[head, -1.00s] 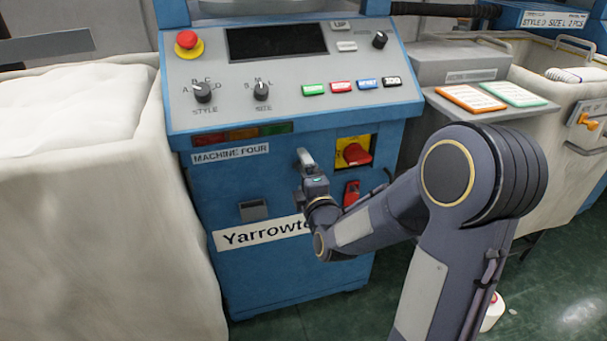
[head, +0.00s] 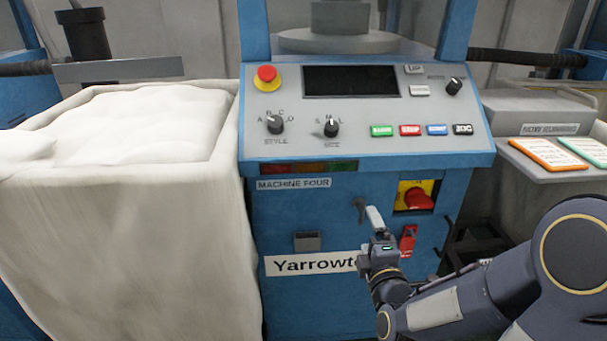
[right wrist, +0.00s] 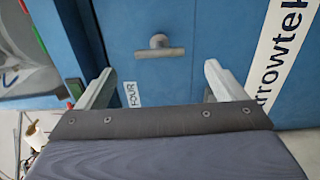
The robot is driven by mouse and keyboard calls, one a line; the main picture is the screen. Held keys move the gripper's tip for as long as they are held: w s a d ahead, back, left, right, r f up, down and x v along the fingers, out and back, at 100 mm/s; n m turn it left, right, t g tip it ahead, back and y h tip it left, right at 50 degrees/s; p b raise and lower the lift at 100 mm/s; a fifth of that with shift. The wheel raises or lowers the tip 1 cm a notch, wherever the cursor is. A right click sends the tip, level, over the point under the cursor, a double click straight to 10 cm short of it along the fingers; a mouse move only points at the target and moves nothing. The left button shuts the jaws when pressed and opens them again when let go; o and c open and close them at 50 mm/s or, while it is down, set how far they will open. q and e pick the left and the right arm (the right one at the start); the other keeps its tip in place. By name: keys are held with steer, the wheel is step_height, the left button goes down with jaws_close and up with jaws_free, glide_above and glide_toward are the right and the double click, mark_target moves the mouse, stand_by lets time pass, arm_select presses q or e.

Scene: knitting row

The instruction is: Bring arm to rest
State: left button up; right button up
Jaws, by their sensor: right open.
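My right gripper (head: 375,217) is open and empty in front of the blue cabinet door of machine four (head: 325,230). In the right wrist view my gripper's two pale fingers (right wrist: 159,70) stand apart. A grey T-shaped handle (right wrist: 160,48) on the door lies beyond them, in the gap between the fingers, and they appear clear of it. In the head view the handle (head: 359,205) shows small and dark just left of the fingers. My right arm comes in from the lower right. My left gripper is not in view.
Left of the machine stands a pale fabric bin (head: 150,230) heaped with white material. The control panel (head: 350,110) overhangs above my gripper. A red rotary switch (head: 418,198) on a yellow plate and a red tag (head: 408,240) are close right. An orange-framed card (head: 548,153) lies on a grey ledge.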

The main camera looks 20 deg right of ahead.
steer(key=s+a+f+m+g+y, duration=0.1)
steer(key=s+a+m+g+y, duration=0.4)
steer(key=s+m, duration=0.45)
steer(key=s+a+f+m+g+y, duration=0.25)
steer(key=s+a+m+g, duration=0.35)
steer(key=s, duration=0.6)
step_height(320, 180, up, 28)
steer(key=d+m+g+p, duration=0.1)
steer(key=p, duration=2.7)
steer(key=shift+r, duration=0.2)
steer(key=shift+d+m, duration=0.1)
steer(key=shift+m, duration=0.15)
